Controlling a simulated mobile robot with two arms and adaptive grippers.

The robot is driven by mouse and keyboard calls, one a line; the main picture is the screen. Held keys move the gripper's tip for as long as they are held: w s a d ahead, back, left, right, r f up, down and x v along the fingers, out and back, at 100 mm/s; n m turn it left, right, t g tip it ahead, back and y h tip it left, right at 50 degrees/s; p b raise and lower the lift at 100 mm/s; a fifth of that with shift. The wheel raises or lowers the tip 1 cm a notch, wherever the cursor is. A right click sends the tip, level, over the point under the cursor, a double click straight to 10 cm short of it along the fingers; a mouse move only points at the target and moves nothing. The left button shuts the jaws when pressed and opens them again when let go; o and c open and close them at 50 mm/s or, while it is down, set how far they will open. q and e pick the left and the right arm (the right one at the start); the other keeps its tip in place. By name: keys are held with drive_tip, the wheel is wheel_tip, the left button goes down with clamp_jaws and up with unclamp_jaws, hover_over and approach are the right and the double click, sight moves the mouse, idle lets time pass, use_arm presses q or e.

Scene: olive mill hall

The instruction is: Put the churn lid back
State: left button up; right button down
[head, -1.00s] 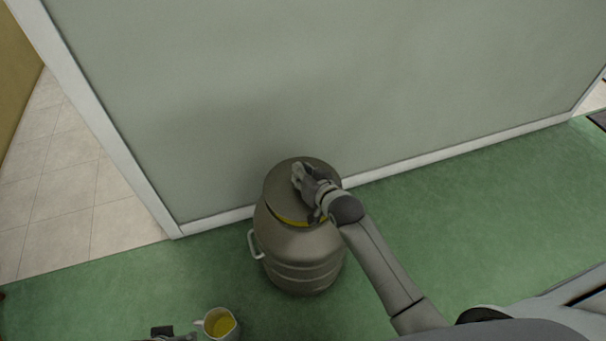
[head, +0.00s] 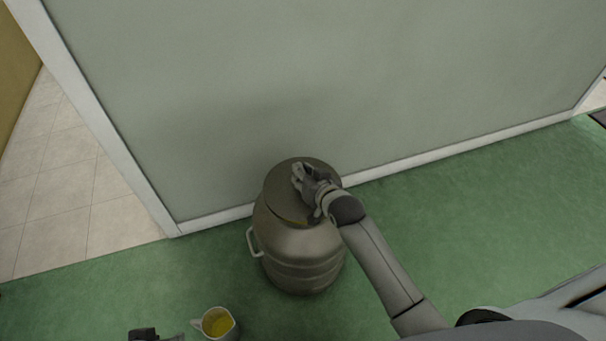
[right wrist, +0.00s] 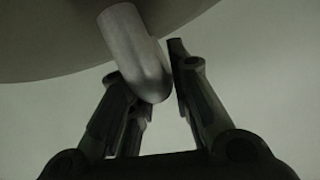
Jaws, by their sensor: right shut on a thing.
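The churn (head: 300,255) is a tall grey metal can standing on the green floor against the wall. Its round grey lid (head: 281,198) lies over the mouth, with a thin yellow sliver at the front edge. I cannot tell whether it is fully seated. My right gripper (head: 298,176) is over the lid, shut on the lid's handle. In the right wrist view the pale rounded handle (right wrist: 132,48) is between the fingers (right wrist: 145,70), below the lid's dark disc (right wrist: 50,40).
The grey-green wall (head: 330,80) is close behind the churn. Green floor (head: 480,210) is clear to the right.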

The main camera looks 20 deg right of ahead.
drive_tip(key=shift+f, duration=0.55)
drive_tip(key=c, duration=1.4)
unclamp_jaws()
drive_tip(key=shift+o, duration=0.7)
drive_tip(key=shift+f, duration=0.1)
drive_tip(key=shift+s, duration=0.15)
drive_tip(key=v, duration=1.1)
drive_tip(key=shift+s+d+r, duration=0.1)
drive_tip(key=shift+s+r, duration=0.2)
drive_tip(key=shift+r, duration=0.05)
drive_tip(key=shift+s, duration=0.1)
